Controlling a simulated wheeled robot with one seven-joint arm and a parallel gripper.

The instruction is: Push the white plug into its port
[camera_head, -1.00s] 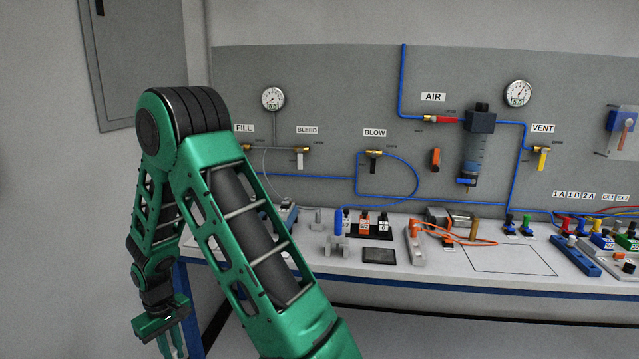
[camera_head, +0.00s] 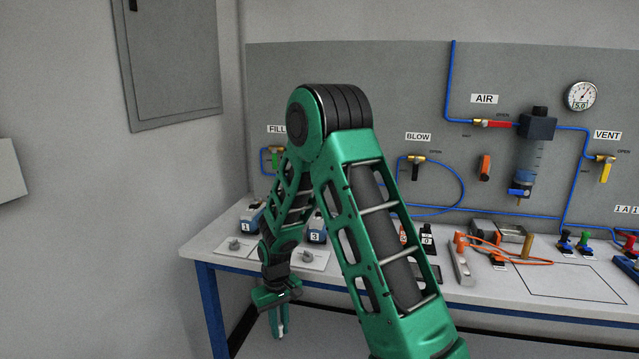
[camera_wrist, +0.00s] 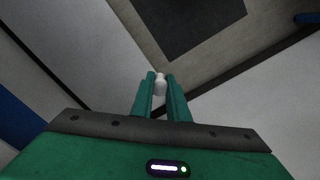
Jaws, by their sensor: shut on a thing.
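My gripper (camera_head: 279,322) hangs with its fingers pointing down, in front of the table's front edge and below the tabletop's height in the picture. In the wrist view my gripper (camera_wrist: 161,78) is shut on a small white piece, the white plug (camera_wrist: 160,86); its tip shows between the two green fingers. In the head view the plug cannot be made out. I cannot tell which fitting is its port.
Blue-grey units labelled 1 (camera_head: 250,216) and 3 (camera_head: 317,232) stand at the table's left end, with grey pieces on light plates before them. My arm hides part of the table and panel.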

